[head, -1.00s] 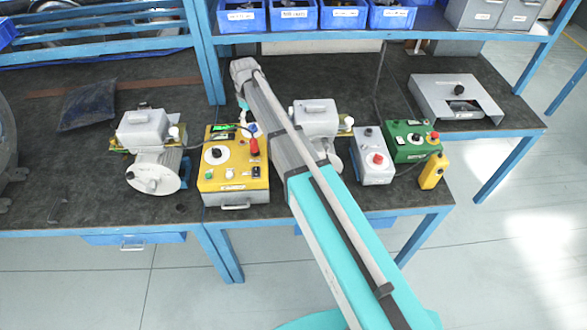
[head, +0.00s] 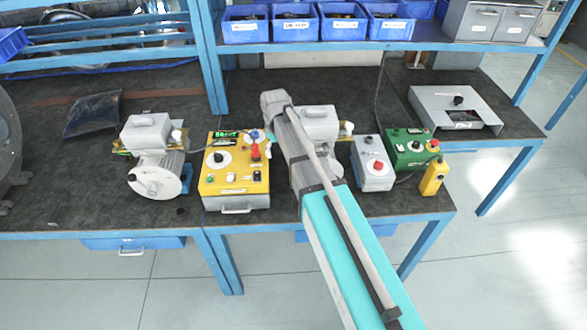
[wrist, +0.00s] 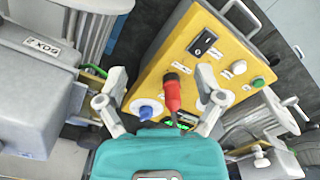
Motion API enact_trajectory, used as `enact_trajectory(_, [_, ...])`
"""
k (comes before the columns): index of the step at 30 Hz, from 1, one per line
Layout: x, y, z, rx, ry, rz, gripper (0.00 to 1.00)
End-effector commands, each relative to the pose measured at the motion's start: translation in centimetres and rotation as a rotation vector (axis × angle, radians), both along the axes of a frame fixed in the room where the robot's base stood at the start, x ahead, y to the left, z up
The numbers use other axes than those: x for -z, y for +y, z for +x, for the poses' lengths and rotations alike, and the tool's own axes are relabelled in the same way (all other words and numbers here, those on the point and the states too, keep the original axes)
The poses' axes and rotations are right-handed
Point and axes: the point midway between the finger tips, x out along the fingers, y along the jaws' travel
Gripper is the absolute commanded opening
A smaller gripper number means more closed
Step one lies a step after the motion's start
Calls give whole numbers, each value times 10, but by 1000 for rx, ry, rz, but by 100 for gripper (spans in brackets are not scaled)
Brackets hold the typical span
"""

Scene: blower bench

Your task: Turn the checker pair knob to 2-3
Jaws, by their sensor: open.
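The checker seems to be the yellow box (head: 235,187) on the bench. It has a white dial with a black knob (head: 217,158) on its left side and a green display (head: 226,134) at the back. The knob's setting is too small to read. In the head view my arm hides most of the gripper.
A grey blower unit (head: 150,160) stands left of the box and another (head: 318,122) is partly behind my arm. Blue bins (head: 245,25) sit on the shelf.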

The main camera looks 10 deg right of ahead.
Motion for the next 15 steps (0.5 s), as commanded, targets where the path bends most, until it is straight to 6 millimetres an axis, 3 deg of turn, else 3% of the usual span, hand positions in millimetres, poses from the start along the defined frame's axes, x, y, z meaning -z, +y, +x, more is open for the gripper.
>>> enact_trajectory(15, [23, -42, -45, 141, 0, 0, 86])
